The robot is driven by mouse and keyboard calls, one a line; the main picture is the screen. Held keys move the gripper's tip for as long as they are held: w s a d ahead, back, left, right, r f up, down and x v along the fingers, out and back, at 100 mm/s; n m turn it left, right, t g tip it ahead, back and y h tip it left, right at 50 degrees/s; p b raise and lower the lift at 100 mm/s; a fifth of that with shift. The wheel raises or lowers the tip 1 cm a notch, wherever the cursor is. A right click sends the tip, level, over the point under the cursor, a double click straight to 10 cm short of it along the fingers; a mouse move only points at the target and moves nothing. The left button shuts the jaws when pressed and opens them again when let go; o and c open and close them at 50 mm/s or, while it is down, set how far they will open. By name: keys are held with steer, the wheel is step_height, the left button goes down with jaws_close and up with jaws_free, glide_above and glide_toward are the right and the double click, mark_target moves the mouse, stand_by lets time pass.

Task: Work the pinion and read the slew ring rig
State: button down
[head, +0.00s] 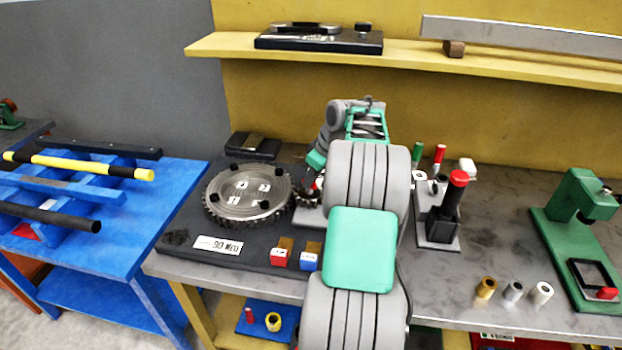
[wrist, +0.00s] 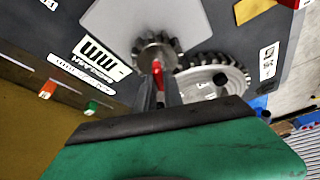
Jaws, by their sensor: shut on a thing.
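The slew ring (head: 248,195), a grey toothed disc with black knobs and small white tags, lies flat on a dark base plate (head: 193,225). The small toothed pinion (head: 306,210) sits at its right edge, partly hidden by my arm. In the wrist view the pinion (wrist: 143,50) appears beside the teeth of the slew ring (wrist: 205,75). My gripper (wrist: 158,88) is shut on a red handle (wrist: 157,68) at the pinion. In the head view my gripper (head: 314,184) is small and partly hidden.
A red-topped black post (head: 447,205) stands right of my arm. A green press (head: 580,225) and several small cylinders (head: 514,291) are farther right. A yellow shelf (head: 400,62) runs above.

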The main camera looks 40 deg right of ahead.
steer(key=shift+d+r+n+y+p, duration=0.1)
steer(key=shift+r+n+y+p, duration=0.2)
steer(key=shift+n+p, duration=0.75)
steer(key=shift+n+g+p, duration=0.3)
steer(key=shift+n+p, duration=0.05)
steer(key=shift+p, duration=0.35)
steer(key=shift+w+f+n+y+p, duration=0.1)
steer(key=shift+f+n+y+p, duration=0.15)
steer(key=shift+n+y+p, duration=0.5)
steer(key=shift+h, duration=0.25)
steer(key=c, duration=1.5)
jaws_free()
steer(key=shift+o, duration=0.2)
